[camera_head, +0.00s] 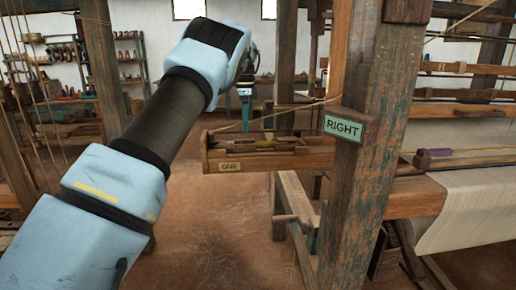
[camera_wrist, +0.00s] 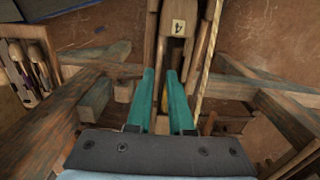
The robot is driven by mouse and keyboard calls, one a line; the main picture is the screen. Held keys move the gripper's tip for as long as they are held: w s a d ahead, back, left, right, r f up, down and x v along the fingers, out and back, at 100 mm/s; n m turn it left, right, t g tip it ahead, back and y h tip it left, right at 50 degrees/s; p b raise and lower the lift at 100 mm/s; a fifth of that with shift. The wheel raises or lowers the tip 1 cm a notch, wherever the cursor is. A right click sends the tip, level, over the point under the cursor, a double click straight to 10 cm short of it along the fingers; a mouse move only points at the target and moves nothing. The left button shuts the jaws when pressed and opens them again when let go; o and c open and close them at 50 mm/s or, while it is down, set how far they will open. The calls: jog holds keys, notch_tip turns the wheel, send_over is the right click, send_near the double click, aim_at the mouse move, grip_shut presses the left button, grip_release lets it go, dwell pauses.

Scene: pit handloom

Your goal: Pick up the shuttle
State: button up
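The shuttle (camera_head: 265,145) appears as a slim wooden piece with a yellowish middle, lying lengthwise in the wooden box marked ONE (camera_head: 213,161). My gripper (camera_head: 245,128) points down just above the box, near the shuttle's left half. In the wrist view my gripper's two teal fingers (camera_wrist: 161,72) stand apart with a narrow gap between them. A wooden piece with a label reading 4 (camera_wrist: 178,27) lies beyond the fingertips; I cannot tell whether it is the shuttle. No held object shows between the fingers. Whether the fingertips touch anything is unclear.
A thick post with a green RIGHT sign (camera_head: 343,126) stands right of the box. The loom's cloth (camera_head: 478,205) is farther right. Several wooden pieces lie in a tray (camera_wrist: 47,80) at the wrist view's left. A cord (camera_wrist: 208,50) runs beside the labelled piece.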

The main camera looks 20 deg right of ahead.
jog(key=shift+s+d+f+p, duration=0.1)
jog(key=shift+f+p, duration=0.7)
jog(key=shift+f, duration=1.1)
jog(key=shift+s+d+f+p, duration=0.1)
jog(key=shift+f+p, duration=0.65)
jog(key=shift+f, duration=1.1)
grip_shut()
jog(key=shift+w, duration=0.1)
